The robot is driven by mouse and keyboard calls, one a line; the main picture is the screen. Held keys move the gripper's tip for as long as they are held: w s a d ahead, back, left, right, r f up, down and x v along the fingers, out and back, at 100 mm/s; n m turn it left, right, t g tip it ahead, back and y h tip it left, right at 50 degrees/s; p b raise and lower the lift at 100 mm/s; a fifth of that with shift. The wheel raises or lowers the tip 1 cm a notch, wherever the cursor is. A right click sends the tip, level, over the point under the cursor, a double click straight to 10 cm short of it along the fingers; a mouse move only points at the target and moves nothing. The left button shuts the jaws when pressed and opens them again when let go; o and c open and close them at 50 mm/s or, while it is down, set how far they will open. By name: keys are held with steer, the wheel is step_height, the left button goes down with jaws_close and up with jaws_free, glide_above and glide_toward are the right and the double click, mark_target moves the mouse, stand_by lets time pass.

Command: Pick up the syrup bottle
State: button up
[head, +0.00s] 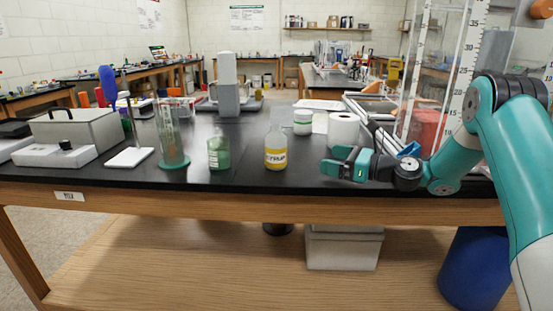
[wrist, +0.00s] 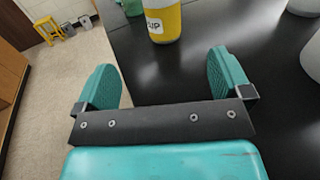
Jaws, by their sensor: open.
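The syrup bottle (head: 276,152) stands upright on the black benchtop, near the front edge, with yellow contents, a white label and a clear upper part. In the wrist view the yellow bottle (wrist: 163,20) shows at the top, ahead of my fingers, and its upper part is cut off. My gripper (head: 330,163) is open and empty, to the right of the bottle and apart from it. In the wrist view the two teal fingers of my gripper (wrist: 166,80) are spread, with bare benchtop and the bench edge between them.
A green bottle (head: 219,153) stands left of the syrup bottle, then a tall green-based cylinder (head: 172,145). Behind stand a white-lidded jar (head: 302,122) and a paper roll (head: 343,130). A clear scaled column (head: 425,80) rises at right. The benchtop between gripper and bottle is clear.

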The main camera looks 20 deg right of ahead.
mark_target(286, 149)
steer(key=shift+w+d+m+p, duration=0.2)
steer(key=shift+m+p, duration=0.1)
steer(key=shift+p, duration=0.15)
steer(key=shift+w+a+r+p, duration=0.2)
steer(key=shift+a+p, duration=0.05)
steer(key=shift+p, duration=0.45)
steer(key=w+a+p, duration=0.1)
steer(key=p, duration=0.2)
steer(key=shift+a+r, duration=0.1)
steer(key=x, duration=0.9)
steer(key=shift+w+a+f+p, duration=0.1)
steer(key=shift+f+p, duration=0.25)
steer(key=shift+p, duration=0.05)
steer(key=p+x, duration=0.1)
steer(key=x, duration=0.4)
steer(key=shift+w+a+r, duration=0.1)
steer(key=shift+w+a, duration=0.05)
steer(key=shift+a, duration=0.2)
steer(key=c, duration=1.1)
